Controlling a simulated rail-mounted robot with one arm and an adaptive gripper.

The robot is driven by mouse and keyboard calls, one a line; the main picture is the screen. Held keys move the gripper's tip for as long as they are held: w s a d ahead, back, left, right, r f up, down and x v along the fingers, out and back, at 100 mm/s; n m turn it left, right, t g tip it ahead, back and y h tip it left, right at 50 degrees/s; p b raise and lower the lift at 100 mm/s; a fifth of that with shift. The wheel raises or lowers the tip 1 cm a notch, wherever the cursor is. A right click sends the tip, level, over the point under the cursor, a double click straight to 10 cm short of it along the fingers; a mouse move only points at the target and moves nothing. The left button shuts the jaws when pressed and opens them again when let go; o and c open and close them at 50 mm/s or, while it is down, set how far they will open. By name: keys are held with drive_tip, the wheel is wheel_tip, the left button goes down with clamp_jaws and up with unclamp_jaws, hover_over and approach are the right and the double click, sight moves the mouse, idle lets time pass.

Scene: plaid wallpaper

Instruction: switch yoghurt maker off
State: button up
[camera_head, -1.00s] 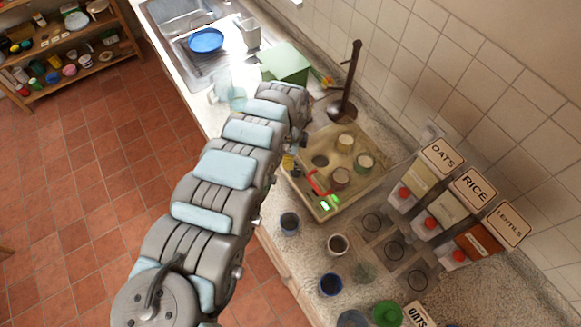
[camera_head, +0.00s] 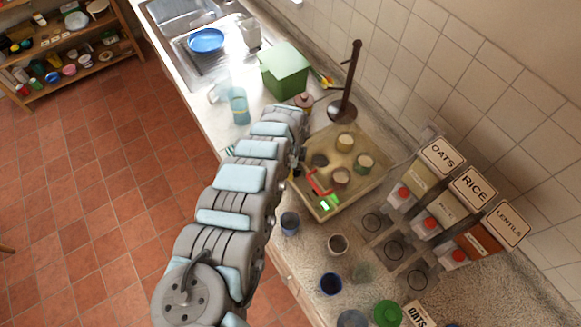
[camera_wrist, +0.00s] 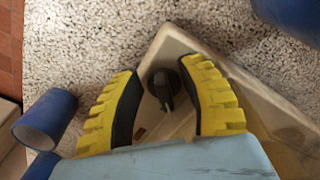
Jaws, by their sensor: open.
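The yoghurt maker (camera_head: 350,195) is a beige box with several jars in its top, standing on the counter. A green light (camera_head: 325,205) glows on its near corner, beside a red outlined part (camera_head: 318,184). In the wrist view, a corner of the beige casing (camera_wrist: 172,45) carries a dark round knob (camera_wrist: 162,86) with a raised grip bar. My gripper (camera_wrist: 160,70) has yellow ribbed fingers with dark pads. They are apart, one on each side of the knob, with gaps showing. In the head view my arm hides the gripper and the knob.
Cups (camera_head: 289,222) stand close in front of the maker. Oats, rice and lentils dispensers (camera_head: 440,215) stand right, a ladle stand (camera_head: 345,105) and green box (camera_head: 285,70) behind.

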clamp_jaws()
drive_tip(key=shift+n, duration=0.4)
drive_tip(key=n+p, duration=0.1)
drive_tip(key=n, duration=0.1)
drive_tip(key=shift+s+r+n+p, duration=0.15)
drive_tip(key=shift+s+n+p, duration=0.1)
drive_tip(key=shift+n+p, duration=0.15)
drive_tip(key=n, duration=0.2)
drive_tip(key=n+p, duration=0.1)
drive_tip(key=n, duration=0.2)
drive_tip(key=shift+s+d, duration=0.15)
drive_tip(key=shift+s, duration=0.25)
drive_tip(key=n, duration=0.5)
drive_tip(key=shift+s+d+f, duration=0.2)
drive_tip(key=shift+d, duration=0.1)
drive_tip(key=n, duration=0.1)
drive_tip(key=n+b, duration=0.1)
drive_tip(key=n, duration=0.2)
drive_tip(key=shift+s+d+b, duration=0.15)
drive_tip(key=shift+d+b, duration=0.1)
drive_tip(key=shift+b, duration=0.05)
drive_tip(key=shift+n, duration=0.3)
